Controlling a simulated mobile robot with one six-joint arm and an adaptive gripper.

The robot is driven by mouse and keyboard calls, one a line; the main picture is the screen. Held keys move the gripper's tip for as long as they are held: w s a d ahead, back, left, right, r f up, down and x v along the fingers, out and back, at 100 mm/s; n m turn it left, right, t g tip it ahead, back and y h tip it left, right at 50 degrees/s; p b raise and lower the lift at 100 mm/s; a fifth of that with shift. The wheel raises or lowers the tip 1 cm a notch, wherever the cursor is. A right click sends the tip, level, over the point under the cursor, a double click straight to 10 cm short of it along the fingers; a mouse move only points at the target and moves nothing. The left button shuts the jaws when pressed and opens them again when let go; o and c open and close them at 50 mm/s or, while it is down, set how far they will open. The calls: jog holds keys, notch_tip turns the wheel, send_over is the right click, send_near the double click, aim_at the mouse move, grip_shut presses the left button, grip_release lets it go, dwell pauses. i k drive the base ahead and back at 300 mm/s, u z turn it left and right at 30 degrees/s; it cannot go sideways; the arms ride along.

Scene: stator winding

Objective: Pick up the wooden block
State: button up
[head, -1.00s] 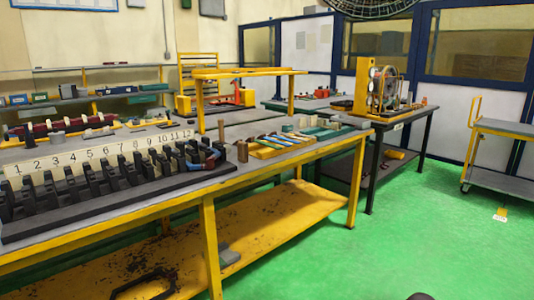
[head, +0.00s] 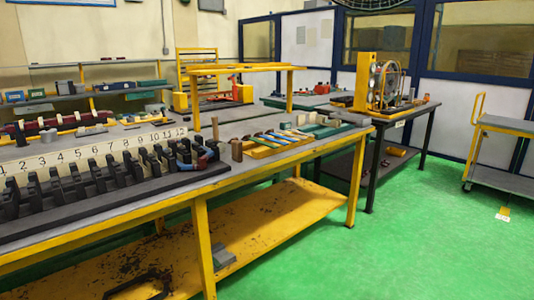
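Small upright wooden-looking pieces stand on the yellow-framed workbench (head: 120,220). A brown block (head: 237,150) stands just right of the black numbered rack, near the bench's front edge. A thinner tan piece (head: 215,128) stands behind it. Pale blocks (head: 303,119) sit farther right by the green tray. I cannot tell which of these is the task's wooden block. My gripper is not in view.
The black slotted rack (head: 110,188) fills the bench's front left. A yellow tray of tools (head: 275,143) lies right of the brown block. A second table (head: 400,115) holds a winding machine.

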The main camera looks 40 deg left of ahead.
aim_at(236, 146)
jog(key=z, duration=0.85)
jog(key=i, duration=0.85)
jog(key=u, duration=3.5)
jog(key=i, duration=0.15)
jog(key=z, duration=0.9)
